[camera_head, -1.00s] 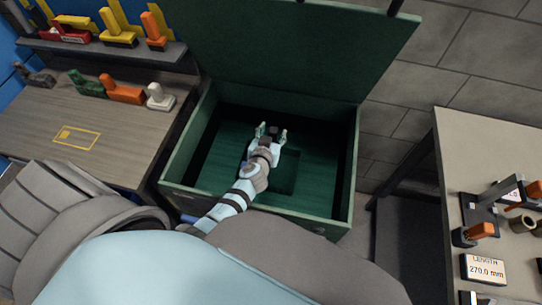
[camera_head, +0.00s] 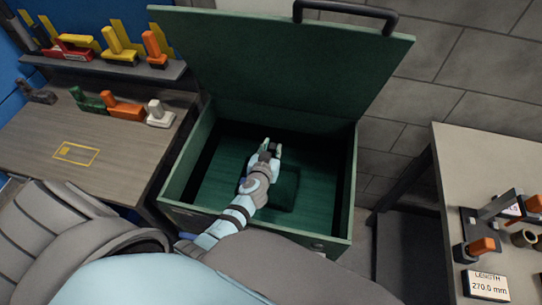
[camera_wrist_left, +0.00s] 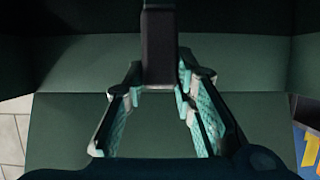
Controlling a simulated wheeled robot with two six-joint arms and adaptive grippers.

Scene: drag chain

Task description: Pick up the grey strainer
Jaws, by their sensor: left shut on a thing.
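My left gripper (camera_head: 272,148) reaches down into the open green chest (camera_head: 340,185) in the head view. Its fingers are closed together there. In the left wrist view, the gripper (camera_wrist_left: 160,82) has a dark grey upright piece (camera_wrist_left: 158,45) between its fingertips. This piece fits the grey strainer, but only part of it shows and its full shape is hidden. In the head view it is mostly covered by the fingers. My right gripper is not in view.
The chest lid (camera_head: 285,65) stands open behind, with a black handle (camera_head: 345,14). A wooden workbench (camera_head: 50,120) with several coloured tools is on the left.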

